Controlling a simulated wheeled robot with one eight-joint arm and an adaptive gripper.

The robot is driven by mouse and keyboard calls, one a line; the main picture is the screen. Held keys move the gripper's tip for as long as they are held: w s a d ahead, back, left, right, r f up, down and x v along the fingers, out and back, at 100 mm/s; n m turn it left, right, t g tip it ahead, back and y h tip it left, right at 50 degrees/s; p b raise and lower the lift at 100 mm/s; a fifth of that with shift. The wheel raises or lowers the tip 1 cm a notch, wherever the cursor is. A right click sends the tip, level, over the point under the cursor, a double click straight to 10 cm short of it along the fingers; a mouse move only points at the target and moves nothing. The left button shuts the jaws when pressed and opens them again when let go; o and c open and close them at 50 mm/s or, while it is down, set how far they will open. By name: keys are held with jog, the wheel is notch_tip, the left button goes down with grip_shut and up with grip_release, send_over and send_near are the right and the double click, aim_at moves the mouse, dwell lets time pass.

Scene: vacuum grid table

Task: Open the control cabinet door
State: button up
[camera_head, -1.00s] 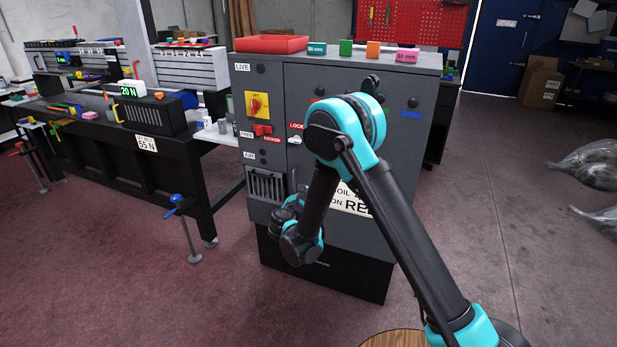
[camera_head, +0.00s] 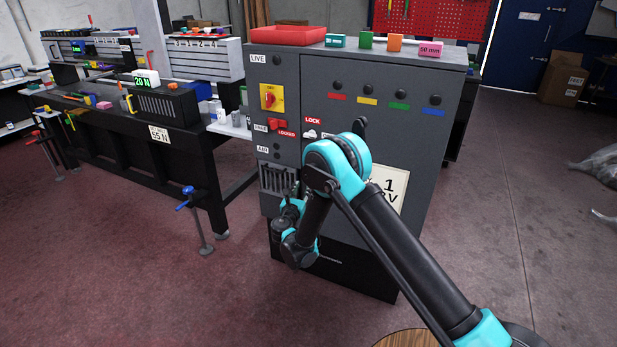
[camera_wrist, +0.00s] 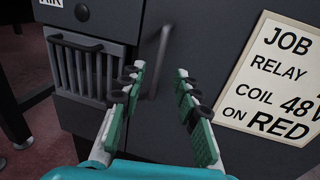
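The grey control cabinet (camera_head: 275,170) stands ahead, and its door (camera_head: 400,135) looks flush with the front. In the wrist view, the door (camera_wrist: 205,50) carries a vertical bar handle (camera_wrist: 158,62), slightly blurred, near its left edge. My gripper (camera_wrist: 160,73) is open, with its green-padded fingers on either side of the handle's line in the picture. I cannot tell whether the handle is between them in depth. In the head view, my arm hides the handle and the fingers. A red switch (camera_head: 277,124) and a white knob (camera_head: 309,135) sit beside the door's left edge.
A slotted vent with a bar (camera_wrist: 85,65) is left of the handle. A job sign (camera_wrist: 280,80) is on the door. A red tray (camera_head: 287,36) and small blocks stand on the cabinet top.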

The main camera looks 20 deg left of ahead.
jog(key=w, duration=0.6)
jog(key=w+a, duration=0.1)
jog(key=w, duration=0.2)
jog(key=shift+w, duration=0.2)
grip_shut()
